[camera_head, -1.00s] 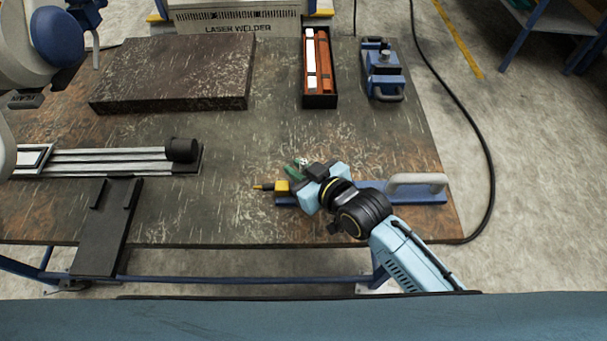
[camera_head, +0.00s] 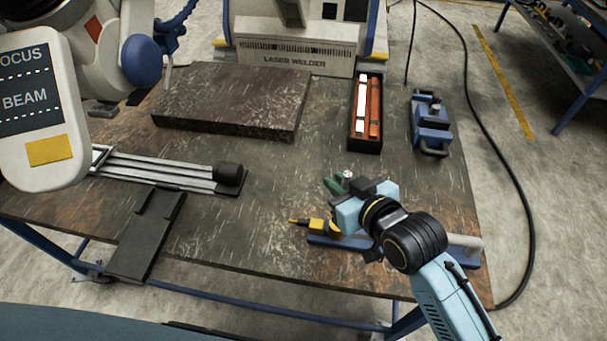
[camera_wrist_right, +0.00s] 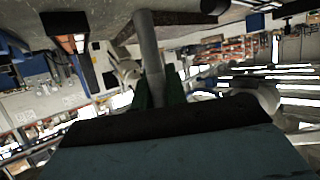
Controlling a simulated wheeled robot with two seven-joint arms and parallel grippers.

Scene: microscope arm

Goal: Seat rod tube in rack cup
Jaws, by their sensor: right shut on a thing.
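My right gripper (camera_head: 336,187) reaches over the table from the lower right, its green fingers shut around a grey tube. The wrist view shows the rod tube (camera_wrist_right: 150,50) long and straight between the green fingers (camera_wrist_right: 160,90). In the head view only a small silvery end of the tube (camera_head: 347,174) shows; the rest is hidden by the gripper. A black cup (camera_head: 230,173) stands at the right end of a flat rack with silver rails (camera_head: 165,172), left of my right gripper and apart from it. I cannot see inside the cup. My left gripper is not in view.
A white FOCUS/BEAM panel (camera_head: 45,110) looms at the left. A dark slab (camera_head: 235,95), a black box with orange rods (camera_head: 367,115) and a blue device (camera_head: 430,125) lie at the back. A blue-handled piece with a yellow tip (camera_head: 320,227) lies below my gripper.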

